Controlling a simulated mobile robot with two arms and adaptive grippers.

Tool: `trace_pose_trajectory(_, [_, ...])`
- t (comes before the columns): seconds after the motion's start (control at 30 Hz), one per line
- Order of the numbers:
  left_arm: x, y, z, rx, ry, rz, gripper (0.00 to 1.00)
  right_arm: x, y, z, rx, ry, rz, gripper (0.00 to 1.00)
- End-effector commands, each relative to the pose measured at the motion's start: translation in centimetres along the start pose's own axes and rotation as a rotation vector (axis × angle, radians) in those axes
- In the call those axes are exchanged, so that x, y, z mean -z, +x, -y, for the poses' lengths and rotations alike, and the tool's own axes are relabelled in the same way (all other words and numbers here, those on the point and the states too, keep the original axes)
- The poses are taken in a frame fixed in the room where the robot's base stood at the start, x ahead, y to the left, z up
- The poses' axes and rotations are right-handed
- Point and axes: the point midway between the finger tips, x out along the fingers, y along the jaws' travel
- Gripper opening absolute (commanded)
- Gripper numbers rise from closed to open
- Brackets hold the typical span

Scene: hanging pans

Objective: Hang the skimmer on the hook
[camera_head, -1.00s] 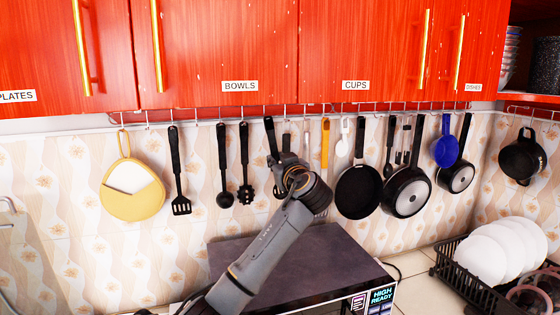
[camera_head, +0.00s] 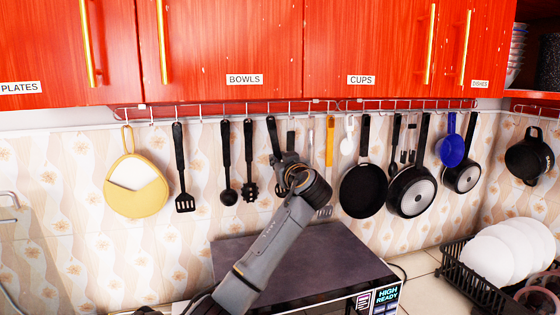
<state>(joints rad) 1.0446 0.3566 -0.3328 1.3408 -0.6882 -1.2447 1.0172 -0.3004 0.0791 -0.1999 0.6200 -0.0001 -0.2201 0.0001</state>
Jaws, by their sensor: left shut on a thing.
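My left gripper (camera_head: 283,163) is in front of the tiled wall, below the hook rail (camera_head: 232,109). It is shut on a black-handled utensil, the skimmer (camera_head: 272,133), whose handle stands upright above the fingers. The handle's top end is close under the rail; I cannot tell whether it touches a hook. The gripper and wrist hide most of the skimmer's lower part. My right gripper is not in view.
A slotted turner (camera_head: 184,203), ladle (camera_head: 229,197) and pasta spoon (camera_head: 250,189) hang to the left, with a yellow pot holder (camera_head: 135,188) beyond. A black pan (camera_head: 363,190) and other pans hang right. A microwave (camera_head: 305,265) stands below; red cabinets (camera_head: 220,45) overhang the rail.

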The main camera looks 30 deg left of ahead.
Motion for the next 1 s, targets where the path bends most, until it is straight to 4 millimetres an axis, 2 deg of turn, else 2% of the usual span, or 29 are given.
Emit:
trace_pose_trajectory(0.23, [0.0,0.0,0.0,0.000,0.000,0.000,0.00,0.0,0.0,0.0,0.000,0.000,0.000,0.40])
trace_pose_trajectory(0.27, [0.0,0.0,0.0,0.000,0.000,0.000,0.25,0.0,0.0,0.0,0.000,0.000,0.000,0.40])
trace_pose_trajectory(0.37, [0.0,0.0,0.0,0.000,0.000,0.000,0.45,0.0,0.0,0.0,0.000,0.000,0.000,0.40])
trace_pose_trajectory(0.77, [-0.1,-0.6,-0.1,-0.001,0.000,0.001,0.45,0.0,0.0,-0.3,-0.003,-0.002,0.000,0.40])
trace_pose_trajectory(0.87, [-0.1,-2.0,-0.1,-0.004,0.000,0.001,0.45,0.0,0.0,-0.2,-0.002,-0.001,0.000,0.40])
trace_pose_trajectory(1.0, [-0.1,-5.0,-0.2,-0.005,-0.003,0.001,0.45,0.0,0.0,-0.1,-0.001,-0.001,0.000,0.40])
